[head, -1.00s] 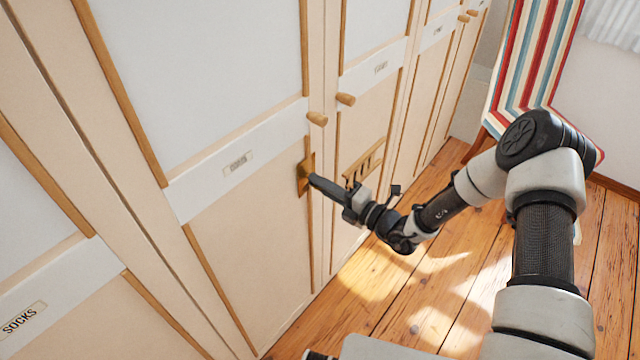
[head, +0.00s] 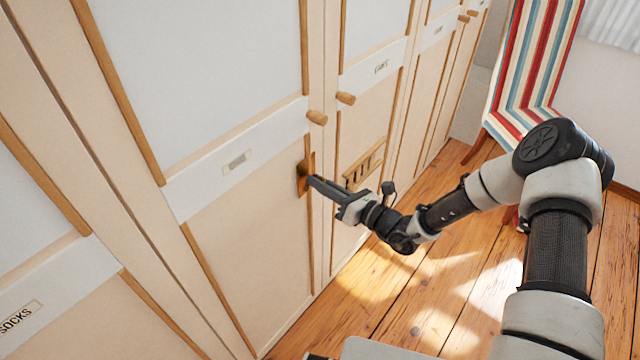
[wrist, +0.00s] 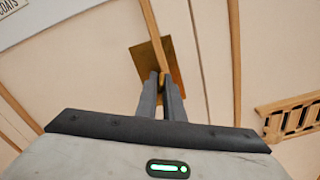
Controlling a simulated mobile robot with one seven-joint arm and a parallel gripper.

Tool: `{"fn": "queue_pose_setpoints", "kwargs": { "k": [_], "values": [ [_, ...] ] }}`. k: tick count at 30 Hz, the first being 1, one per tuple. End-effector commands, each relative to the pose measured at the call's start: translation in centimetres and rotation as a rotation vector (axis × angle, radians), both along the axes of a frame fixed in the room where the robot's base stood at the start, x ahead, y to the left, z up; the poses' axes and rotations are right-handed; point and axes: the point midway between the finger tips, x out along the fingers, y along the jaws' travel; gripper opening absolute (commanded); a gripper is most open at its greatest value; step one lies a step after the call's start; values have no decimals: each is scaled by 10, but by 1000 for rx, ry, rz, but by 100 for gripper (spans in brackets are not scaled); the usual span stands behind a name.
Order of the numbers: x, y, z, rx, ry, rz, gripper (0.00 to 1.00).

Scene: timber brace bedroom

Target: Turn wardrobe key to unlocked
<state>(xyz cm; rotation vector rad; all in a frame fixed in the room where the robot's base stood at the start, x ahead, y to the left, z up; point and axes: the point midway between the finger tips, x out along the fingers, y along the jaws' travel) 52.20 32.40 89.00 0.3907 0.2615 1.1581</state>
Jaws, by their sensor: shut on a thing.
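The wardrobe door (head: 255,240) is pale with wooden trim and closed. A brass lock plate (head: 303,170) sits near the door's right edge, below a round wooden knob (head: 317,118). My gripper (head: 312,181) reaches in from the right with its fingertips at the plate. In the wrist view, the brass plate (wrist: 157,62) looks tilted, and my gripper's fingers (wrist: 162,88) are shut on the key (wrist: 162,80). Only a small brass-coloured bit of the key shows between the fingers. Its turn angle cannot be told, as the fingers cover it.
A wooden rack (head: 364,165) is fixed on the neighbouring door, just right of my gripper; it also shows in the wrist view (wrist: 292,118). A second knob (head: 346,99) stands above it. Bare floorboards (head: 440,290) lie below.

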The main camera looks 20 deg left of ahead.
Motion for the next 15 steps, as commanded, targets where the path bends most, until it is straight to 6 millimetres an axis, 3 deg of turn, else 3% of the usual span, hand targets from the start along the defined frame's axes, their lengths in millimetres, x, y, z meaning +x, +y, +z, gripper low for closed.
{"fn": "queue_pose_setpoints", "kwargs": {
  "k": [15],
  "values": [
    [0,0,0,-141,-344,0,0]
  ]
}}
